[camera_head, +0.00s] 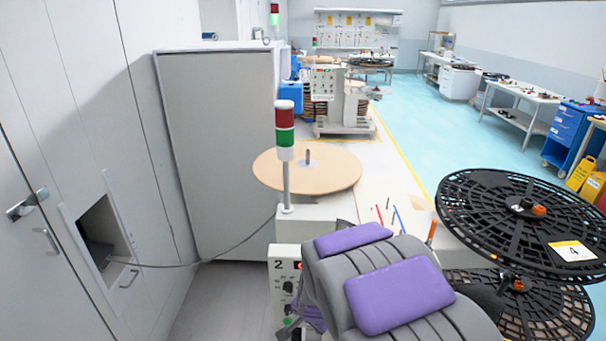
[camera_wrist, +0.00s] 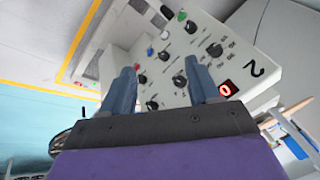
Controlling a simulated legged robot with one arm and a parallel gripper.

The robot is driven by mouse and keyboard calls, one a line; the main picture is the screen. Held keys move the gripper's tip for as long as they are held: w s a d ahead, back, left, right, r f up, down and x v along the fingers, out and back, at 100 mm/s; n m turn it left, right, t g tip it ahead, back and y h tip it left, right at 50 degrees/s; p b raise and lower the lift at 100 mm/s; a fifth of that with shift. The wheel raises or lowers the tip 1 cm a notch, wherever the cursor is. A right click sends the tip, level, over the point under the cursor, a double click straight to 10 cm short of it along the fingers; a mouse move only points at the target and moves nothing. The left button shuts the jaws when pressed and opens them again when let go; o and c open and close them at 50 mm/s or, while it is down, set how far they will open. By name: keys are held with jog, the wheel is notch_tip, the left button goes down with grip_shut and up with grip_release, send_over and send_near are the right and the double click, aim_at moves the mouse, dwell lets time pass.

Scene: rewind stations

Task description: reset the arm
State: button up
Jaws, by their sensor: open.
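My gripper (camera_wrist: 160,92) is in the wrist view with its two grey-blue fingers apart and nothing between them. In the head view my grey and purple arm (camera_head: 400,290) fills the lower middle and hides part of the panel (camera_head: 284,262). My gripper's fingers are not clearly seen there.
A signal tower (camera_head: 285,135) rises beside a tan disc (camera_head: 330,168) on the station. Black slotted reels (camera_head: 480,205) are at the right, one with a label 4. Grey cabinets (camera_head: 215,130) line the left. Pale blue floor (camera_head: 440,130) is open beyond the yellow line.

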jog(key=s+d+r+n+g+b, duration=0.1)
jog(key=s+d+r+n+g, duration=0.1)
jog(key=s, duration=0.9)
jog(key=s+d+r+n+g, duration=0.2)
jog(key=s+d+r, duration=0.3)
jog(key=s, duration=0.6)
jog(key=s+d+r+n+g+h+b, duration=0.1)
jog(key=s+d+r+n+g, duration=0.1)
jog(key=s, duration=0.9)
jog(key=d+r+n, duration=0.1)
jog(key=d+r, duration=0.1)
jog(key=d, duration=0.1)
jog(key=shift+d+r+n+b, duration=0.2)
jog(key=shift+n+b, duration=0.1)
